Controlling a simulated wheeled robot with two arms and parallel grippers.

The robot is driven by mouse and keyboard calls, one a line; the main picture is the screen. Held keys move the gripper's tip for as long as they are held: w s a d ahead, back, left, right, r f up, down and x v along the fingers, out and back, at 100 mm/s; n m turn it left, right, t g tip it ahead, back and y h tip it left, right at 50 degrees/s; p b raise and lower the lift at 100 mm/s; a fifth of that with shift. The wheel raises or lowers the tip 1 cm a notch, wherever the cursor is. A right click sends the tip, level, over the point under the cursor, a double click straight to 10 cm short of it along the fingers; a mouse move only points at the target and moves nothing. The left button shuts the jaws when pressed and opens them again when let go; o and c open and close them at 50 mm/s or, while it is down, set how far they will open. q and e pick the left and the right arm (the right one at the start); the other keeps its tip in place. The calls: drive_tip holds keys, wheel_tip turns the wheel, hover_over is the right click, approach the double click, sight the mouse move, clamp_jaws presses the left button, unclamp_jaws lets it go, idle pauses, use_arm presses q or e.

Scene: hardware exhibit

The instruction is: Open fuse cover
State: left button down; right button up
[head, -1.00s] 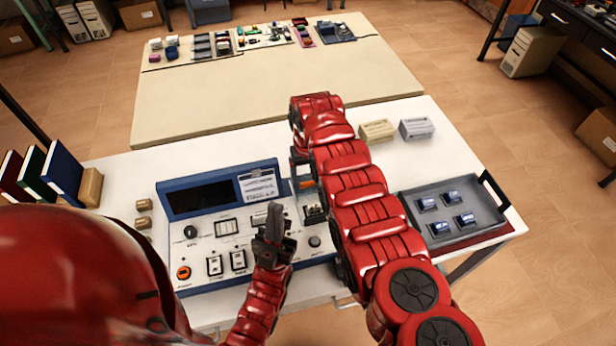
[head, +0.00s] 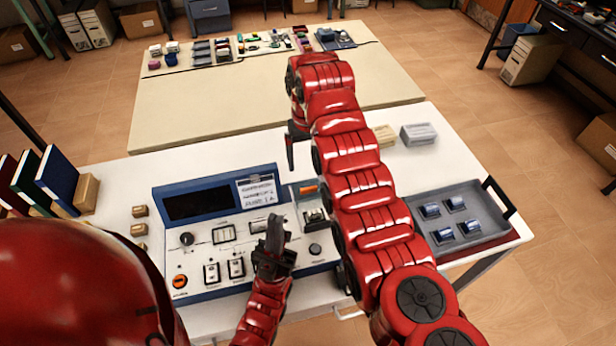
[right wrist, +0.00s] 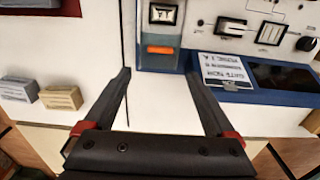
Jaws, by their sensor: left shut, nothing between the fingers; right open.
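The blue-and-white console (head: 200,258) stands on the white table. At its right end is the fuse bay (head: 314,217), with an orange strip (head: 308,190) behind it. The bay (right wrist: 163,14) and orange strip (right wrist: 160,49) also show in the right wrist view. I cannot clearly make out the fuse cover or whether it is raised. My right gripper (right wrist: 157,74) is open and empty, its fingers apart over the white tabletop just beyond the console's back edge. My left gripper (head: 276,232) is shut and empty over the console's front, left of the bay.
A grey tray (head: 484,205) with several blue fuse-like parts sits at the right. Beige (head: 384,135) and grey (head: 418,134) boxes lie behind it. Binders (head: 57,175) and small brown blocks are at the left. My right arm crosses above the table beside the bay.

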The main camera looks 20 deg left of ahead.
wheel_tip(320, 180, up, 8)
drive_tip(key=p, duration=0.3)
drive_tip(key=shift+f, duration=0.15)
